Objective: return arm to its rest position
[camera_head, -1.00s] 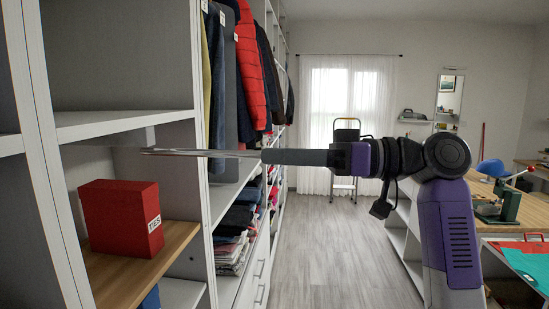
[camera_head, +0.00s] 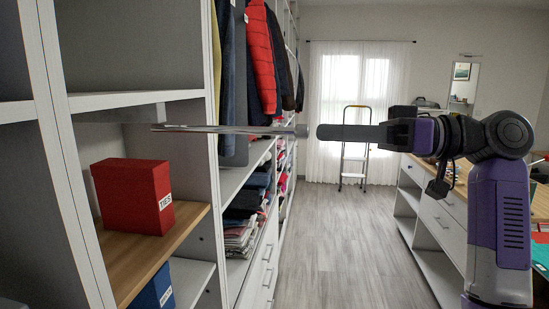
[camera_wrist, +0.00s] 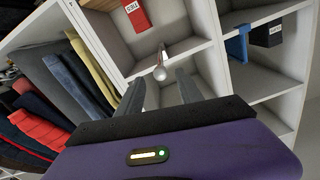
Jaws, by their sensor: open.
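My gripper (camera_head: 322,132) is on the right side of the head view, with its fingers pointing left toward the shelving. In the wrist view my gripper (camera_wrist: 161,88) has its two grey fingers spread apart with nothing held between them. A slim silver rod (camera_head: 225,129) sticks out level from the shelving. Its rounded end (camera_wrist: 160,73) shows beyond the fingers in the wrist view. In the head view a small gap lies between the rod's end and my fingertips. My purple and black arm reaches in from the right.
A red box (camera_head: 132,197) sits on a wooden shelf (camera_head: 165,245), with a blue box (camera_head: 152,290) below. Hanging clothes (camera_head: 262,60) and folded stacks fill the left shelving. A stepladder (camera_head: 354,150) stands at the back. A white counter unit (camera_head: 435,225) lies right. The aisle floor is clear.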

